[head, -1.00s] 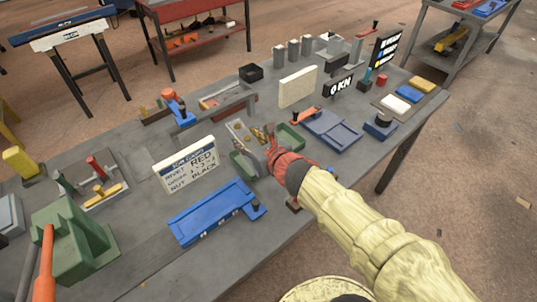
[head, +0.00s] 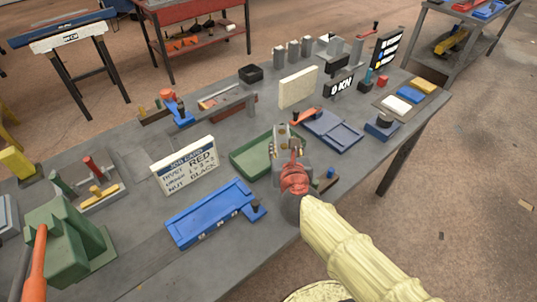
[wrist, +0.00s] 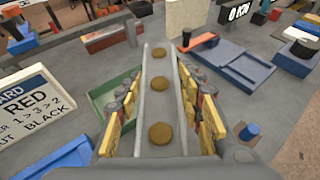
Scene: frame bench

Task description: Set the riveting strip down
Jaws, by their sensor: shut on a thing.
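The riveting strip is a grey bar with a row of brass-coloured round rivets. In the wrist view the riveting strip (wrist: 160,110) runs lengthwise between the yellow-padded fingers of my gripper (wrist: 165,100), which are shut on both its sides. In the head view my red-jointed gripper (head: 292,155) is at the right end of the green tray, and the strip's far end (head: 283,131) shows beyond the fingers. The strip's near end is hidden. I cannot tell whether its underside touches the bench.
The green tray (head: 240,165) is left of my gripper. A blue fixture (head: 210,214) and a job card (head: 185,168) stand farther left. A flat blue tray (head: 335,131) lies to the right, with a cream block (head: 298,88) behind. A small blue-topped peg (wrist: 250,131) is close on the right.

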